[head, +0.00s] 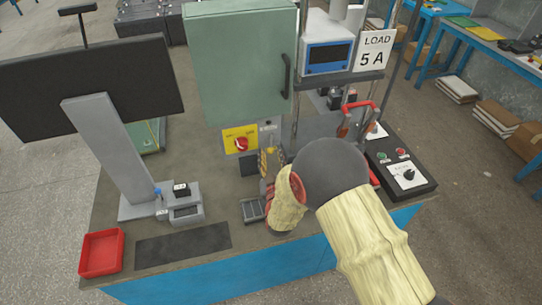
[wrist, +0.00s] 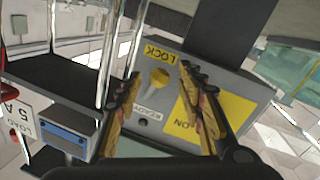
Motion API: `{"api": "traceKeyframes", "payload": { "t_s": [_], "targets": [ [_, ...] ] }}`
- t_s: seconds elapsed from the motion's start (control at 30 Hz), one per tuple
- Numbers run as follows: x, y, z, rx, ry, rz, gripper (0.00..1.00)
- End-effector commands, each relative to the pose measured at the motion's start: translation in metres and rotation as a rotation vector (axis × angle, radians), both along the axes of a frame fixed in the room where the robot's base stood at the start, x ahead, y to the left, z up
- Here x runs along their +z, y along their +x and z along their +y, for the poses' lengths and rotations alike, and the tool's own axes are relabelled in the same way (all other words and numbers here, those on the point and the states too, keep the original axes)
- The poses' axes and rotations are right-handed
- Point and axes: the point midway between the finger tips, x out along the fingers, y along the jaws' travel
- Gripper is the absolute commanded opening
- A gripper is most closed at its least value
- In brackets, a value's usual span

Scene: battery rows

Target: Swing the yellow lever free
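The yellow lever (wrist: 158,78) shows in the wrist view on the face of a grey box (wrist: 225,80) with LOCK, READY and ON labels. The lever lies between the two fingers of my gripper (wrist: 168,92) in that view. The fingers are apart, and I see no clear contact with the lever. In the head view my gripper (head: 270,164) is just in front of the box, below and right of the red knob (head: 241,144) on its yellow plate. My arm and the fingers partly cover the lever there.
A green cabinet (head: 238,60) stands above the box. A monitor (head: 95,85) and a red tray (head: 101,252) are on the left of the bench. A black control box (head: 402,177) and a red-handled device (head: 358,118) are on the right, close to my arm.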

Motion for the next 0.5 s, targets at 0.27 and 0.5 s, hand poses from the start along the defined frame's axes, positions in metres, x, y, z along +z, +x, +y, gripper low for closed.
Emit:
{"api": "traceKeyframes", "payload": {
  "t_s": [0.27, 0.5],
  "targets": [
    [0.0003, -0.0002, 0.0, 0.0, 0.0, 0.0, 0.3],
    [0.0004, -0.0002, -0.0001, 0.0, 0.0, 0.0, 0.17]
  ]
}}
